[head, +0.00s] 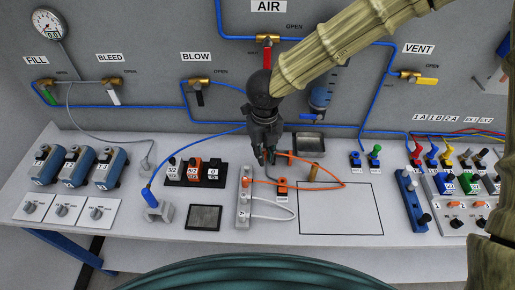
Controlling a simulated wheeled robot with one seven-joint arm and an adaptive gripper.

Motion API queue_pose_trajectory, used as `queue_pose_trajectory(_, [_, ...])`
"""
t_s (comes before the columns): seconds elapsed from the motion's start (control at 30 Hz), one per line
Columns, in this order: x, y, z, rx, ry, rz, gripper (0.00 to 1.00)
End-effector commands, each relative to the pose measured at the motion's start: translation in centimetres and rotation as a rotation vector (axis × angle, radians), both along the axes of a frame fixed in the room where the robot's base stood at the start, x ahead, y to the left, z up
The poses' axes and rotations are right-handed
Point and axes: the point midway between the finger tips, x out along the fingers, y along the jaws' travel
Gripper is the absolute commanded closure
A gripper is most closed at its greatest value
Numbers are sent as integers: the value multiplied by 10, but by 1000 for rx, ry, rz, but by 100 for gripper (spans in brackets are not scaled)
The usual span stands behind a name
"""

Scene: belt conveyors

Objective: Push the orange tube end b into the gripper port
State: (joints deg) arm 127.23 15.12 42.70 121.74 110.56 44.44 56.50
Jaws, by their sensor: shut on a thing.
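The orange tube (343,183) makes a loop on the bench. One end runs up to my gripper (268,160); the other runs left to an upright white block (243,205). My gripper points down above the bench and is shut on the orange tube's end, which its fingers mostly hide. A small orange-topped block with a label (282,188) stands just below and right of the fingertips. Its label is too small to read, and I cannot tell which part is the gripper port. I see no contact between the held end and a port.
A black rack with labelled blocks (195,174) and a dark square pad (205,217) lie left. The outlined rectangle (340,222) is mostly clear. Blue tubing (210,137) crosses behind my gripper.

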Motion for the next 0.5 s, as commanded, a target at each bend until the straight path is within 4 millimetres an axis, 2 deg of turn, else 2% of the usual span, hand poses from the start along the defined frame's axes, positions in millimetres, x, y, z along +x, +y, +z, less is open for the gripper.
queue_pose_trajectory(0.5, [-9, -33, -8, 0, 0, -1, 100])
